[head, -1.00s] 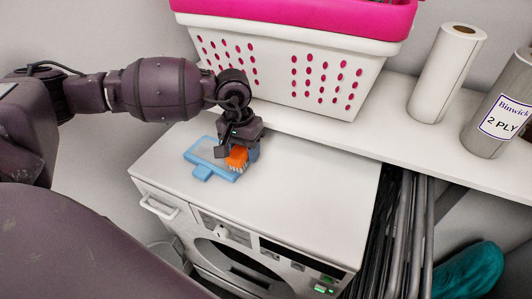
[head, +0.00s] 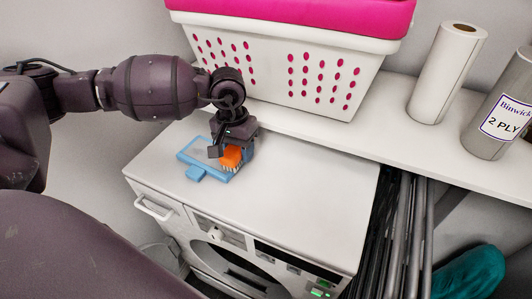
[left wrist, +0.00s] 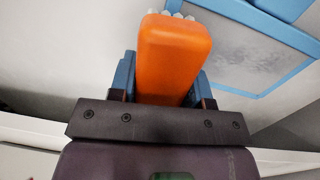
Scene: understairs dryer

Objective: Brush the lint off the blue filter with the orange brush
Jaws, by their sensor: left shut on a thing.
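The blue filter (head: 196,173) lies flat on top of the white dryer, with a tab at its front edge. In the left wrist view the filter (left wrist: 256,90) shows a blue frame around a grey mesh (left wrist: 240,50) with a mottled, lint-like layer. My left gripper (head: 226,150) is shut on the orange brush (head: 231,157), which also fills the middle of the left wrist view (left wrist: 172,55). The brush's pale bristles point down at the right part of the filter; whether they touch the mesh I cannot tell. The gripper hides part of the filter. My right gripper is out of view.
The white dryer top (head: 300,190) is clear to the right of the filter. A white and pink basket (head: 270,75) stands on the shelf close behind the gripper. Paper rolls (head: 447,75) stand at right, above folded dark poles (head: 405,225).

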